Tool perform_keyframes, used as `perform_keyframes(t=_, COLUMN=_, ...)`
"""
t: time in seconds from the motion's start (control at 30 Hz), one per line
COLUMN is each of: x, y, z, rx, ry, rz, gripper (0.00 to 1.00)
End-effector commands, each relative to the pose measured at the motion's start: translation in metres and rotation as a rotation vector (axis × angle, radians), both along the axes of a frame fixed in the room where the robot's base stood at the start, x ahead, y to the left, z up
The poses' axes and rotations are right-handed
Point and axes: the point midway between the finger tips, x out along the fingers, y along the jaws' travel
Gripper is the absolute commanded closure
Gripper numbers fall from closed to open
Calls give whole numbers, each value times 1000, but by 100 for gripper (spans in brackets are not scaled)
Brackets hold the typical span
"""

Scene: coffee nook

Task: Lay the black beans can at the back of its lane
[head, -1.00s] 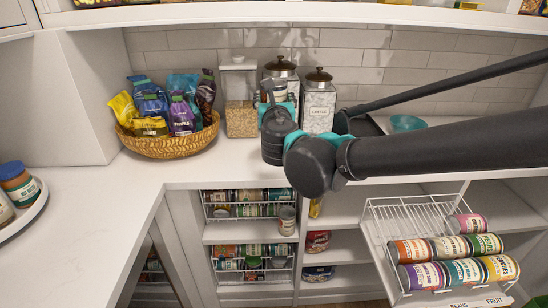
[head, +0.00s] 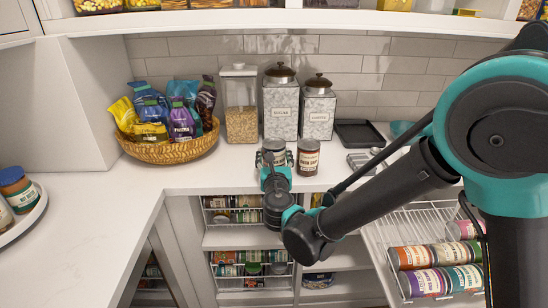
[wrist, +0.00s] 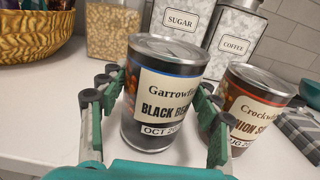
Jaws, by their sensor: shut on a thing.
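The black beans can (wrist: 160,95) stands upright on the white counter, with its cream "BLACK BEANS" label and an OCT date facing the wrist camera. My gripper (wrist: 155,88) has a finger on each side of the can and is shut on it. In the head view the can (head: 274,146) is at the counter's front part, with my gripper (head: 275,168) in front and partly hiding it. The wire can rack (head: 435,212) is at the lower right and holds several cans lying on their sides. My arm hides its right part.
An onion soup can (head: 308,157) stands close to the right of the beans can. Behind are the sugar canister (head: 281,105), coffee canister (head: 318,108) and a grain jar (head: 240,110). A basket of bags (head: 170,150) is at left.

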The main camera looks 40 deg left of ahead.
Motion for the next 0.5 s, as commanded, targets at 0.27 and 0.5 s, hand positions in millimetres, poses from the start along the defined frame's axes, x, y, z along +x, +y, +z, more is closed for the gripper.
perform_keyframes(t=0.27, x=0, y=0, z=-8, rx=0, ry=0, rz=0, gripper=83)
perform_keyframes(t=0.5, x=0, y=0, z=-11, rx=0, ry=0, rz=0, gripper=35)
